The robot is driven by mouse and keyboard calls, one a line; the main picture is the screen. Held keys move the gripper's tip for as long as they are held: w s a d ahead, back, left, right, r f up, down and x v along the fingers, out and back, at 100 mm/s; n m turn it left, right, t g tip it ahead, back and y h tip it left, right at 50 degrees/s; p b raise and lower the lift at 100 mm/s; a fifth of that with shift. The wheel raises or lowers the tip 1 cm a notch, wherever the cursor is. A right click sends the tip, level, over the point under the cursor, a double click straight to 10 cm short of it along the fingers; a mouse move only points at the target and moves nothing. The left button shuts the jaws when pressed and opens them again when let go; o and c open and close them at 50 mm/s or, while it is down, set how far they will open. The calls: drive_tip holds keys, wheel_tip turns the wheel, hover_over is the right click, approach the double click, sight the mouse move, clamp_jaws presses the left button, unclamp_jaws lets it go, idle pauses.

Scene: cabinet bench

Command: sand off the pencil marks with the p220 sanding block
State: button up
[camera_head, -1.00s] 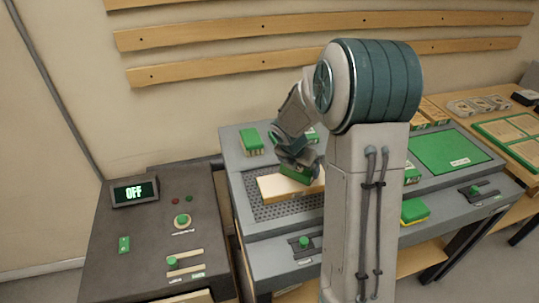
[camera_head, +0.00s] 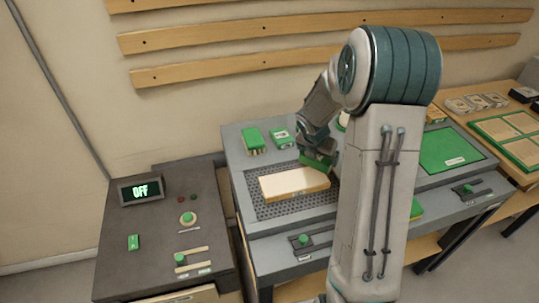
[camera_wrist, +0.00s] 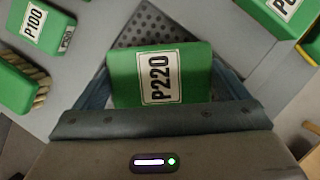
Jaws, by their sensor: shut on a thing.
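My gripper (camera_head: 316,148) is shut on a green sanding block (camera_head: 318,162). In the wrist view the block (camera_wrist: 196,62) shows a white P220 label between the two fingers. A pale wooden board (camera_head: 293,183) lies on the perforated grey plate of the bench. The block is at the board's back right end, seemingly a little above it; I cannot tell if they touch. No pencil marks can be made out on the board's visible top. The board is hidden behind the block in the wrist view.
A green P100 block (camera_wrist: 42,26) and a green brush (camera_head: 252,141) stand at the bench's back left. Another green block (camera_head: 282,138) is beside the brush. A control panel (camera_head: 160,225) reading OFF is at left. A green mat (camera_head: 449,151) lies at right.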

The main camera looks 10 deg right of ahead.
drive_tip(key=shift+r+p, duration=1.95)
drive_tip(key=shift+r, duration=0.3)
